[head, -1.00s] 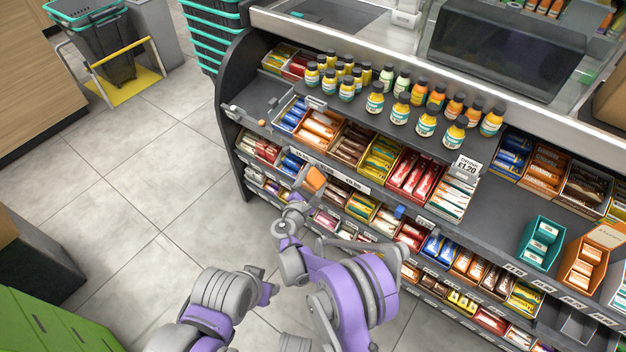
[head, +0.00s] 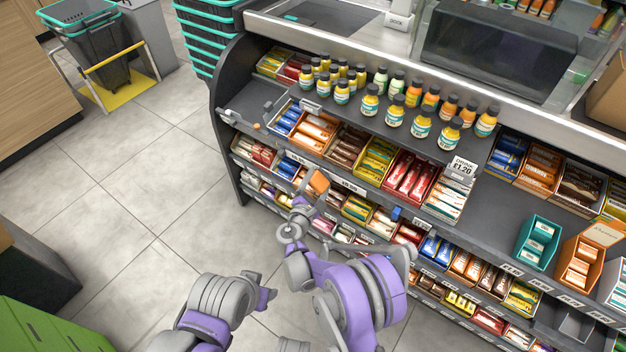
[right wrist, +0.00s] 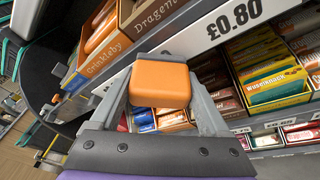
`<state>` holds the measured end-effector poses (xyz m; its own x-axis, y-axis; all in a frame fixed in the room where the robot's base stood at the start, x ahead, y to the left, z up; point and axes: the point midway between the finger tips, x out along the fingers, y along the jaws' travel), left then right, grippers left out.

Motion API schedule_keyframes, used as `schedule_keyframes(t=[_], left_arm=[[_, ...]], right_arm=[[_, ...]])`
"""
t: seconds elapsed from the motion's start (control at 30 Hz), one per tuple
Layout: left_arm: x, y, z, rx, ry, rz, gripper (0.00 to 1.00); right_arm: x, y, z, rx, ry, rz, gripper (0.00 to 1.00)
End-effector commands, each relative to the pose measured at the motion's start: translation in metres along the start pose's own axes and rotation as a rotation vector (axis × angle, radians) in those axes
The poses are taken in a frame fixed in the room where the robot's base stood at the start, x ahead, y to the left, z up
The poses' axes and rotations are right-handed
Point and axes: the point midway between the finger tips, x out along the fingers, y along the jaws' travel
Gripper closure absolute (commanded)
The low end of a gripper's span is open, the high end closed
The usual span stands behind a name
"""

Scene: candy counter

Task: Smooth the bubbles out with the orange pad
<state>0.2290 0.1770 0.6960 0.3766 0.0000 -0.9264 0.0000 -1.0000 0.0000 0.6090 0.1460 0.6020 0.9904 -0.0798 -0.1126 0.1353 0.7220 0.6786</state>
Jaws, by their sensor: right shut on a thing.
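The orange pad (head: 318,182) is a small rounded block in front of the shelf-edge label strip. It also shows large in the right wrist view (right wrist: 160,83). My right gripper (head: 308,196) is shut on it, with one finger on each side. A white label reading £0.80 (right wrist: 232,22) sits on the strip just right of the pad in the right wrist view. I cannot tell whether the pad touches the strip, and I can make out no bubbles.
Candy boxes fill the shelves above and below the strip, including a yellow box (right wrist: 275,82). Several bottles (head: 422,122) stand on the upper shelf. A blue item (head: 396,213) is at the shelf edge farther right. The tiled floor (head: 120,210) to the left is clear.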

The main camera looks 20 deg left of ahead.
Motion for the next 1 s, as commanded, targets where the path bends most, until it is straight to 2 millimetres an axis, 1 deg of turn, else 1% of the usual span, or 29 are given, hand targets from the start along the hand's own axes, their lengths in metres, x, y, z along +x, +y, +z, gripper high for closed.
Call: schedule_keyframes(t=[0.1, 0.2, 0.37, 0.47, 0.87, 0.9, 1.0], left_arm=[[0.001, 0.000, 0.000, 0.000, 0.000, 0.000, 0.50], [0.002, 0.000, 0.000, 0.000, -0.001, 0.000, 0.50], [0.004, 0.000, 0.001, 0.000, -0.001, 0.000, 0.50], [0.005, 0.000, 0.001, 0.000, -0.001, 0.000, 0.50], [0.011, 0.000, 0.003, 0.000, -0.003, 0.000, 0.50], [0.011, 0.000, 0.003, 0.000, -0.003, 0.000, 0.50], [0.011, 0.000, 0.003, 0.000, -0.003, 0.000, 0.50]], right_arm=[[-0.003, -0.008, 0.007, 0.000, 0.000, 0.000, 0.65], [-0.005, -0.013, 0.011, 0.000, 0.000, 0.000, 0.65], [-0.003, -0.014, 0.012, 0.000, 0.001, 0.000, 0.65], [-0.002, -0.011, 0.010, 0.000, 0.001, 0.001, 0.65], [0.011, 0.013, -0.010, -0.002, 0.000, 0.001, 0.65], [0.011, 0.014, -0.011, -0.002, 0.000, 0.001, 0.73], [0.012, 0.016, -0.011, -0.002, -0.001, 0.000, 0.72]])
